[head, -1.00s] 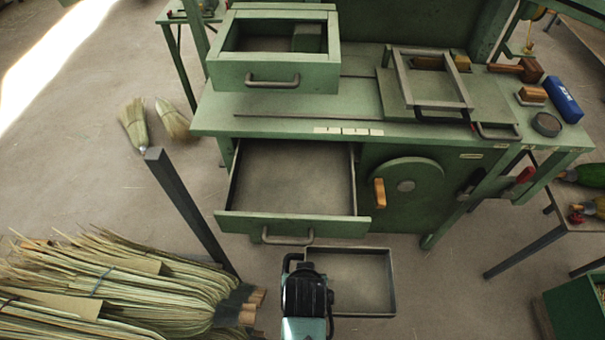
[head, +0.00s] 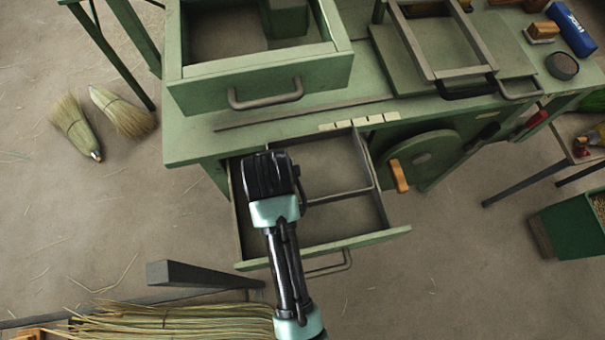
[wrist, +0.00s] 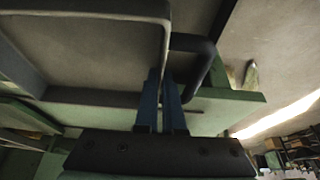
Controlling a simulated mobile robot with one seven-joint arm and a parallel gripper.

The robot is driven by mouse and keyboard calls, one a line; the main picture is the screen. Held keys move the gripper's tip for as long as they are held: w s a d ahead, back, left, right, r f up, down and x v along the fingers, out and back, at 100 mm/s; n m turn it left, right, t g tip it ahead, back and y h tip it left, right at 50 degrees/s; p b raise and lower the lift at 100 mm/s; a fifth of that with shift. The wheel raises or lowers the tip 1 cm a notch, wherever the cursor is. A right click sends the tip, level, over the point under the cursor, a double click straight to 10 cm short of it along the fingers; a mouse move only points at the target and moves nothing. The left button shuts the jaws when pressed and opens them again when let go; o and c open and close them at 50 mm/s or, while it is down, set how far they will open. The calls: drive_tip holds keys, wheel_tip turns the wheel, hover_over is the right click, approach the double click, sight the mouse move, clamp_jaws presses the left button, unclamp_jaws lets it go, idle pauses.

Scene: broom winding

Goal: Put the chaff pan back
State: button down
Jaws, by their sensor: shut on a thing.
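The chaff pan (head: 338,162), a shallow grey tray with a dark side handle, is at the open lower drawer (head: 375,240) of the green bench. Its rim shows within the drawer's outline, toward the back. I cannot tell whether it rests on the drawer floor or hangs above it. My gripper (head: 272,175) is over the drawer's left part, on the pan's handle side; its fingertips are hidden in the head view. In the wrist view my gripper (wrist: 164,85) is shut at the dark handle, with the pan (wrist: 85,45) filling the upper left.
A dark bar (head: 200,277) and straw (head: 180,320) lie in front at left. Two brush heads (head: 100,118) lie on the floor.

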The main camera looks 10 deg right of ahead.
drive_tip(key=f+b, duration=0.2)
drive_tip(key=f, duration=0.1)
drive_tip(key=shift+s+d, duration=0.1)
drive_tip(key=shift+s, duration=0.2)
wheel_tip(320, 180, down, 10)
drive_tip(key=shift+w+f+b, duration=0.1)
drive_tip(key=shift+w+b, duration=0.05)
drive_tip(key=shift+b, duration=0.3)
drive_tip(key=c, duration=1)
unclamp_jaws()
drive_tip(key=shift+f, duration=0.1)
drive_tip(key=shift+r, duration=0.2)
drive_tip(key=p+v, duration=0.1)
drive_tip(key=v, duration=1.1)
drive_tip(key=shift+f, duration=0.1)
drive_tip(key=shift+p, duration=0.3)
